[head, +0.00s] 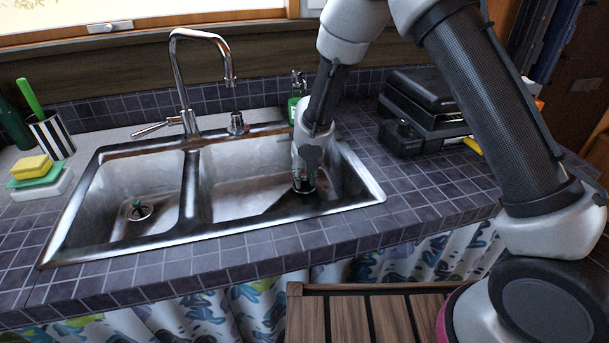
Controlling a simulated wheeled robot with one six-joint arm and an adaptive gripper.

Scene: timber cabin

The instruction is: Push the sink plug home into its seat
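The double steel sink (190,225) is set into the tiled counter.
A curved tap (180,85) rises behind the sink's divider. A green bottle (295,95) stands behind my arm. A yellow sponge (32,167) and a striped cup (52,137) are at left. Black cases (425,100) stand on the right counter. A slatted wooden surface (355,315) is in front.

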